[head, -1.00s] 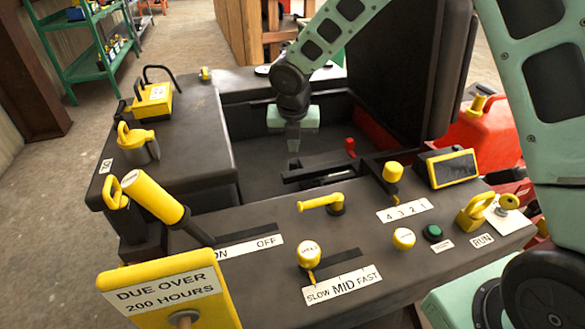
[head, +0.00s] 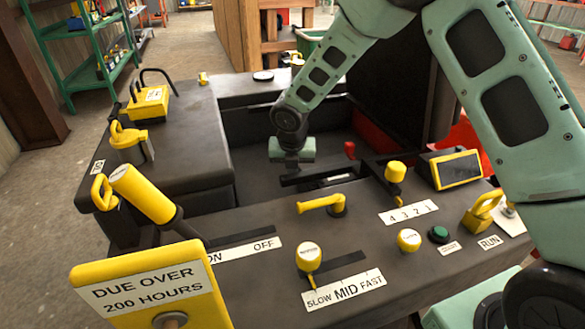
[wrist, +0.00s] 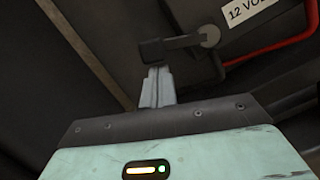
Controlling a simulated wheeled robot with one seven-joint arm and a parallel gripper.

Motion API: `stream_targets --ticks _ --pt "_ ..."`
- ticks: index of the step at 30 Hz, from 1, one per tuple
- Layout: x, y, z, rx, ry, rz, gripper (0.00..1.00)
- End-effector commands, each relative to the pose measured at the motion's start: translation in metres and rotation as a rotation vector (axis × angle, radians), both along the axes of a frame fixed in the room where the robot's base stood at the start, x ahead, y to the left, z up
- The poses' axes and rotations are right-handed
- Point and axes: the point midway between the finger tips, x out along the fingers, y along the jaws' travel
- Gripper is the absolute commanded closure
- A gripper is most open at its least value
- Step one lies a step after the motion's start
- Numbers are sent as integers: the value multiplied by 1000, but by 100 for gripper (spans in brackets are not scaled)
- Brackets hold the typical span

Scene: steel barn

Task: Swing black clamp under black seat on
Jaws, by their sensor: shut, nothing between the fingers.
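The black clamp (wrist: 180,43) shows in the wrist view as a short dark arm, with a round grey pivot at its right end and a blocky left end. My gripper (wrist: 157,80) is shut and empty, its fingertips just below that blocky end in the picture; I cannot tell whether they touch. In the head view my gripper (head: 291,166) points down into the open bay below the raised black seat (head: 395,85), and the clamp cannot be made out there.
A "12 VO" label (wrist: 250,10) and a red cable (wrist: 270,48) lie right of the clamp. The front panel carries a yellow handle (head: 322,203), yellow knobs and a small screen (head: 455,168). A black bar (head: 335,177) crosses close by my gripper.

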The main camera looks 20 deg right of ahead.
Motion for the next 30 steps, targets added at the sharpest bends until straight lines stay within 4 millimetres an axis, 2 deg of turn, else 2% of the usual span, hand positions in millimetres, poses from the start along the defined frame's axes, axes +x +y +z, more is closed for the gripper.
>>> stream_targets --ticks 10,30 --pt "1 0 1 0 1 -11 100" --pt "12 1 3 0 0 -154 100"
